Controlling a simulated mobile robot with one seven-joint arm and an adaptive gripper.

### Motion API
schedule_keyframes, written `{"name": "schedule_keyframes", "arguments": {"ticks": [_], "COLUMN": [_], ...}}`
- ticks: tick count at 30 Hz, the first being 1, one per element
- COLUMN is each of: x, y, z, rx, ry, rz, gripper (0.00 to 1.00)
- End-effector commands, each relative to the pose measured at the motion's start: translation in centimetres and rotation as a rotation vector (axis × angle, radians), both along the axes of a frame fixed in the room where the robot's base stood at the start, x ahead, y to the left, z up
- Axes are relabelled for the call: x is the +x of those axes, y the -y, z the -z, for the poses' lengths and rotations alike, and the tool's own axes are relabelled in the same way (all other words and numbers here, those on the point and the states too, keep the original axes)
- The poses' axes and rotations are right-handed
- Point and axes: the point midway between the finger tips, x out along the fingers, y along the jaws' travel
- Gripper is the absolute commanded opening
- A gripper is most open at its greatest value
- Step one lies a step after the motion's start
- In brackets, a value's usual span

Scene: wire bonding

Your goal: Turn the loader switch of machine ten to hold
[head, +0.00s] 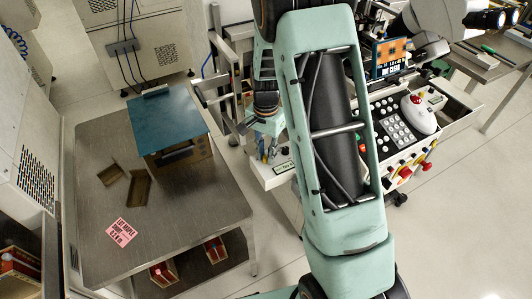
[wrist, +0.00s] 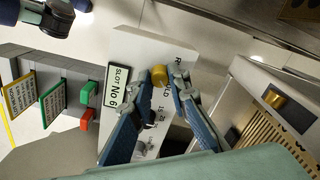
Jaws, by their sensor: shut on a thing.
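A white switch panel (wrist: 150,48) fills the middle of the wrist view, with a plate reading "SLOT No 6" and partly hidden lettering that includes "LD". The loader switch (wrist: 159,75) shows as a brass knob on this panel. My gripper (wrist: 158,88) has its blue fingers at the knob, shut on it. The exact contact and the switch's setting are partly hidden by the fingers. In the head view my gripper (head: 266,150) is low over the white panel (head: 278,178), left of my large green arm link. I cannot read a machine number ten.
Green and red buttons (wrist: 87,108) and coloured plates lie left of the panel in the wrist view. In the head view a steel table (head: 190,215) with a blue-topped box (head: 167,123) stands left. A button console (head: 400,130) stands right, partly behind my arm.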

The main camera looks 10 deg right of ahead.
Motion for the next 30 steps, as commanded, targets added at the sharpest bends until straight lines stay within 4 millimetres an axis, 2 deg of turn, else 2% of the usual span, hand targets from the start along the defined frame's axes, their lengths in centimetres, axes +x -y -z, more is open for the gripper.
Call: {"name": "schedule_keyframes", "arguments": {"ticks": [5,6,10,20,23,30], "x": [0.0,0.0,0.0,0.0,0.1,0.2], "y": [0.0,0.0,0.0,0.0,0.0,0.0], "z": [0.0,0.0,0.0,-0.4,-1.6,-6.6], "rx": [0.001,0.001,0.001,0.000,0.001,0.001], "ry": [0.001,0.001,0.001,0.001,0.005,0.006], "rz": [0.001,0.000,0.000,-0.001,-0.002,-0.001], "gripper": [0.00,0.20,0.34,0.34,0.34,0.34]}}
